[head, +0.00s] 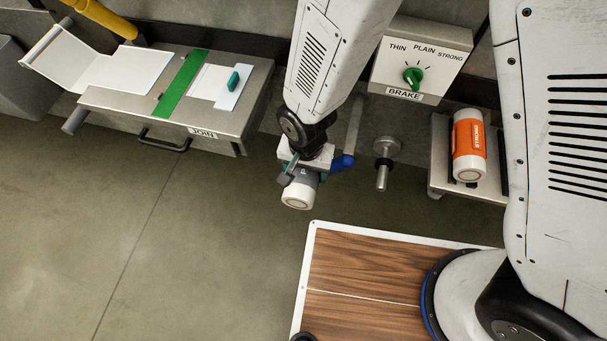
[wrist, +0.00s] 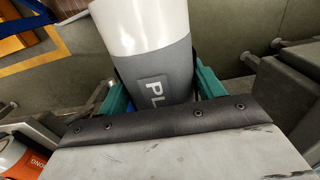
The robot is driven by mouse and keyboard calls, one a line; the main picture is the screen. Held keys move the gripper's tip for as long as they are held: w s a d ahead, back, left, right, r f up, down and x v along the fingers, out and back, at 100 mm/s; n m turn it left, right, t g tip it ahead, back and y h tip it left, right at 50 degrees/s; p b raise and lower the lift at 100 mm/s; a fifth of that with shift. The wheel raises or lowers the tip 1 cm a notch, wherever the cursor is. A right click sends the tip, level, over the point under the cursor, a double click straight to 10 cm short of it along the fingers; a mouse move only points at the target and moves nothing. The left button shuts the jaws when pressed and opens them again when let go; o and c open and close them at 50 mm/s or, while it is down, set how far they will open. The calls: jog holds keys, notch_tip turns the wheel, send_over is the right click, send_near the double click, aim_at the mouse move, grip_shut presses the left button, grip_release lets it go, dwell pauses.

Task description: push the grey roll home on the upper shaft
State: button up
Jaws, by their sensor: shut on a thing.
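The grey roll (head: 299,191) is white with a grey label band and sits between the teal fingers of my gripper (head: 295,172). In the wrist view the roll (wrist: 163,72) shows part of its lettering, "PL", and a finger on each side. Its white end points toward the camera in the head view. A bare metal shaft (head: 382,178) with a round flange sticks out to the right of the roll. A second shaft is not clearly visible; my arm and gripper cover the area behind the roll, so I cannot tell whether the roll is around a shaft.
A blue lever-like part (head: 343,162) is close to the gripper's right. An orange-labelled roll (head: 468,146) lies on a rack at right, below the brake dial box (head: 422,65). The join table (head: 120,99) is at left. Open floor lies below it.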

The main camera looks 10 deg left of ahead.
jog(key=shift+w+d, duration=0.25)
jog(key=shift+w, duration=3)
jog(key=shift+w+d, duration=0.25)
jog(key=shift+w, duration=3)
jog(key=shift+w+d, duration=0.25)
jog(key=shift+w, duration=3)
jog(key=o, duration=1.4)
jog(key=shift+s, duration=0.1)
